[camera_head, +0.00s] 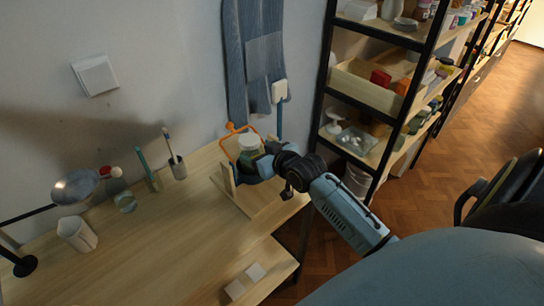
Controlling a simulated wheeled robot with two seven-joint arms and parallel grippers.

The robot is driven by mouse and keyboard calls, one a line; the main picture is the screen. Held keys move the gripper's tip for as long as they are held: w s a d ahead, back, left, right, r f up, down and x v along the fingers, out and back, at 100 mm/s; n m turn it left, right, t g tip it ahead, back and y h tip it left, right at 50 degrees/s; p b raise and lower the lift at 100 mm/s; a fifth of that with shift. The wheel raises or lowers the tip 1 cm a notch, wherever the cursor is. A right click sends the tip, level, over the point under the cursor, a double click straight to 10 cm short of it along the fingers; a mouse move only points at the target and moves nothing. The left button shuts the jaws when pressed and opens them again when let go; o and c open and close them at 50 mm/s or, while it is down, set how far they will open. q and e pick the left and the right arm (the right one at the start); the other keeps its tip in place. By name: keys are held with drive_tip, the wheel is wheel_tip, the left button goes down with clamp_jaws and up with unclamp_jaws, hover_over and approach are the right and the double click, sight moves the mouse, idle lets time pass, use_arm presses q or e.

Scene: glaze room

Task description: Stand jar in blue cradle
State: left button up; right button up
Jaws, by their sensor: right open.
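A jar with a white lid (249,141) and a dark body stands at the right end of the wooden table, by the wall. My right gripper (256,164) is open at the jar's lower right side. My wrist hides part of the jar's body, so I cannot tell whether the fingers touch it. I cannot make out a blue cradle clearly; the blue patches beside the jar blend with my gripper. My left gripper is not in view.
A light wooden stand (228,178) and an orange wire frame (232,128) are close around the jar. A brush cup (178,168), a white cup (77,234) and a lamp (74,187) stand to the left. Shelves (325,95) rise at the right. The table's middle is clear.

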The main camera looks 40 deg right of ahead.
drive_tip(key=v, duration=0.6)
drive_tip(key=shift+s+r, duration=0.2)
drive_tip(key=shift+s, duration=0.1)
idle(0.8)
